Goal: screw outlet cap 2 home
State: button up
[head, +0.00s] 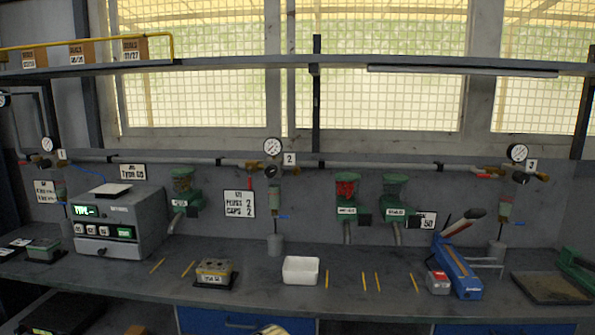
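A small valve block (214,271) with a yellowish top sits on a dark plate on the bench, left of centre. Its front carries a white label, too small to read surely. Several round spots show on its top; I cannot tell which is outlet cap 2 or how any cap sits. Another block (43,249), greenish, stands on a dark plate at the far left. My gripper is not in view. A yellow and pale part shows at the bottom edge near the middle; I cannot tell what it is.
A white tray (301,270) stands right of the block. Several yellow sticks (327,278) lie on the bench (260,291). A grey tester (120,222) stands left, a blue press-like tool (458,268) right. Green dispensers (184,190) and a sign (239,204) reading plugs 2, caps 2 are behind.

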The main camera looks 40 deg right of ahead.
aim_at(296, 170)
jog(key=i, duration=0.85)
jog(key=u, duration=0.05)
